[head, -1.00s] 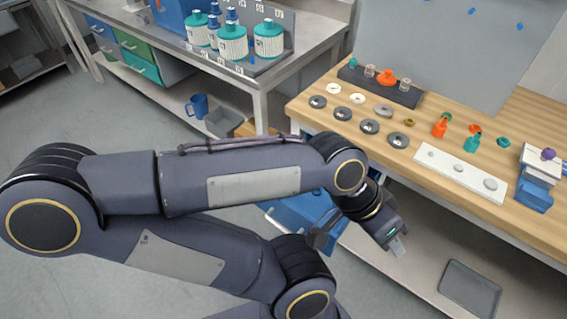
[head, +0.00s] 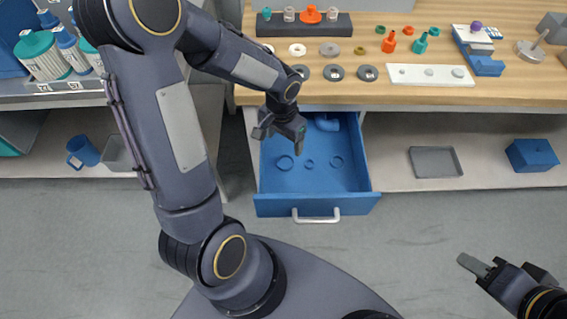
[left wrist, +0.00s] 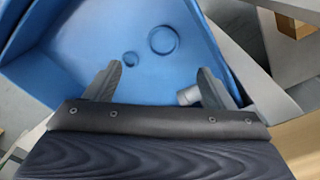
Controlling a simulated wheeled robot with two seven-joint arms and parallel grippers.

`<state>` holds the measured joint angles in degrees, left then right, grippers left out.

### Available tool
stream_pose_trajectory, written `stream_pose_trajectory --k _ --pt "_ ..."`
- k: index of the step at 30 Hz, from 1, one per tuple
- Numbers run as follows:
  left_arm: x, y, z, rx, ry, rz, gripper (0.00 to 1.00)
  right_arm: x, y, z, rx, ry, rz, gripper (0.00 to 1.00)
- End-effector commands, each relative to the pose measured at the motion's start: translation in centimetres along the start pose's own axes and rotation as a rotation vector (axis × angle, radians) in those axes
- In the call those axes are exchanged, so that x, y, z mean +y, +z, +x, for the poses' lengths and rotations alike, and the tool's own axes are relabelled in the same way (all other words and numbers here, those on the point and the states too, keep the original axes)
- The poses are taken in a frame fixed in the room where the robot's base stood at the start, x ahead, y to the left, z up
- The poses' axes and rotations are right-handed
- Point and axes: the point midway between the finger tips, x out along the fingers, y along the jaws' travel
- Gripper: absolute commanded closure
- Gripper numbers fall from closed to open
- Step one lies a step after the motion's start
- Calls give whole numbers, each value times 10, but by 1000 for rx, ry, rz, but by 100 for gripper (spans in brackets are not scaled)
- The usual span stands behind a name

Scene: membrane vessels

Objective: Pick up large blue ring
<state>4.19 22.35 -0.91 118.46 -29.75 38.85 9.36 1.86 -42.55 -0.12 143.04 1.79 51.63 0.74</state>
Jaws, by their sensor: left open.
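Several blue rings lie flat on the floor of the open blue drawer (head: 268,200). The large blue ring (head: 277,163) looks like the leftmost in the head view, with a small ring (head: 308,167) and a medium ring (head: 337,167) to its right. In the left wrist view a larger ring (left wrist: 164,54) and a smaller ring (left wrist: 131,65) show beyond the fingers; I cannot tell which ring is out of sight. My left gripper (head: 283,133) is above the back left of the drawer, open and empty, apart from the rings. My right gripper (head: 480,265) is far right of the drawer.
A wooden workbench (head: 430,95) stands over the drawer. A blue cylindrical part (head: 326,123) is at the drawer's back, close by my left gripper. The drawer walls surround the rings. A grey tray (head: 436,162) and blue box (head: 531,155) lie on the shelf at right.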

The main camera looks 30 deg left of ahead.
Motion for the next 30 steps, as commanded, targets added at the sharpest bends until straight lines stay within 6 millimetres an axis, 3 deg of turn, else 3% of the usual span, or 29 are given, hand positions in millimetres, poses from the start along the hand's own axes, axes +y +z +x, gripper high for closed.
stream_pose_trajectory --k 1,3,21,30 --pt "1 -3 16 -22 -4 20 24 1 1 2 0 0 0 64" --pt "2 -6 29 -35 -10 39 24 1 1 3 0 0 0 64" --pt "-7 -11 105 -49 -14 55 24 3 3 6 0 0 0 64" --pt "-7 -12 116 -44 -14 54 24 3 3 6 0 0 0 64"
